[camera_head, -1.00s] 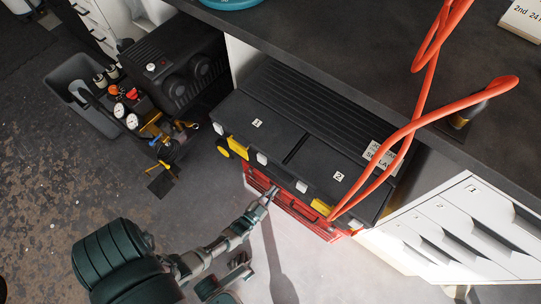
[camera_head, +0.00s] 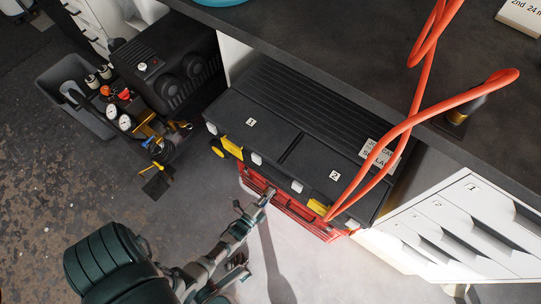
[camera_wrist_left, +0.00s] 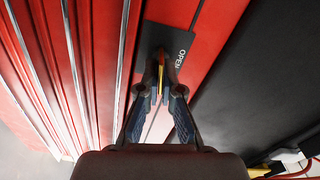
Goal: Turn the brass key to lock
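The brass key (camera_wrist_left: 161,68) shows as a thin yellow edge between my left fingertips, in front of a dark plate with the word OPEN (camera_wrist_left: 181,58). The fingers hide most of it. My left gripper (camera_wrist_left: 160,92) is closed around the key. In the head view my left gripper (camera_head: 267,196) reaches the front of the red tool chest (camera_head: 290,205) under the black lid; the key is too small to make out there. My right gripper is not in view.
The black lid (camera_head: 290,120) carries labels 1 and 2. An orange hose (camera_head: 372,165) hangs across its right side from the bench top (camera_head: 330,45). White drawers (camera_head: 470,225) stand at the right, a black compressor (camera_head: 172,65) at the left. Floor before the chest is clear.

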